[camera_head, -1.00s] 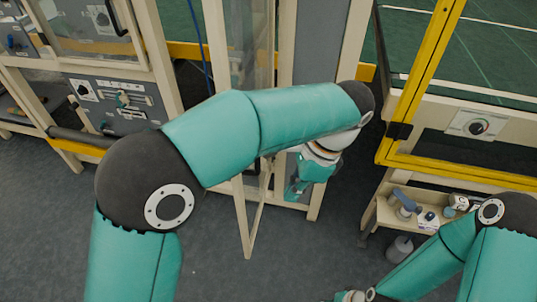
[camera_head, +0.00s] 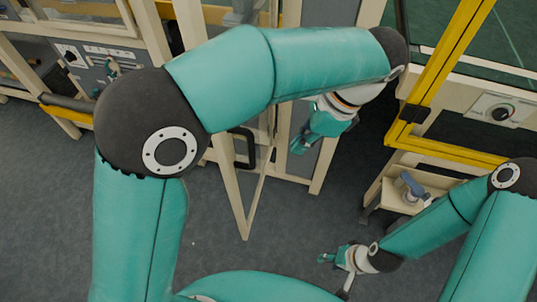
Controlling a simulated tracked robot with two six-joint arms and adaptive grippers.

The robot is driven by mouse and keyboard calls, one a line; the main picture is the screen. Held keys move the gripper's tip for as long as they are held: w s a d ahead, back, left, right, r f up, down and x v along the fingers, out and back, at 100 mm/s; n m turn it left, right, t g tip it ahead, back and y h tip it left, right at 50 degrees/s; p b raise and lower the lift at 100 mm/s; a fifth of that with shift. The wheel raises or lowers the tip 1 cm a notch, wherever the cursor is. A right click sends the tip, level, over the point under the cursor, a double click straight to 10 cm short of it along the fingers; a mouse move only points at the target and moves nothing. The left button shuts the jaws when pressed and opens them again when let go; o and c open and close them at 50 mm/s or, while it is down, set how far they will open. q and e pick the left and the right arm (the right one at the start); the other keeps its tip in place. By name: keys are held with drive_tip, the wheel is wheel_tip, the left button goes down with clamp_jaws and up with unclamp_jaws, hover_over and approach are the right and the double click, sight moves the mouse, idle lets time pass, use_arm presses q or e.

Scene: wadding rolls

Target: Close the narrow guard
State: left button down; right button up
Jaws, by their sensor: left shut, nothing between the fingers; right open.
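The narrow guard (camera_head: 231,195) is a cream-framed door that stands swung out from the machine, its lower corner pointing towards me. A black handle (camera_head: 250,150) shows on it, partly behind my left arm, which also hides its upper part. My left gripper (camera_head: 297,147) is shut and empty, just right of the guard and in front of a grey panel; I cannot tell whether it touches the guard. My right gripper (camera_head: 325,258) is open and empty, low over the floor, to the right of the guard's lower corner and apart from it.
A machine with a grey control panel (camera_head: 98,68) stands at the left. At the right, a yellow-framed guard (camera_head: 440,75) stands above a cream shelf (camera_head: 395,195) holding a blue-grey object. Grey floor (camera_head: 70,220) is clear in front.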

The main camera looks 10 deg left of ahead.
use_arm(q)
drive_tip(key=s+a+f+p, duration=0.1)
drive_tip(key=a+f, duration=0.5)
drive_tip(key=shift+a+f, duration=0.2)
drive_tip(key=shift+a, duration=0.1)
drive_tip(key=shift+s, duration=0.1)
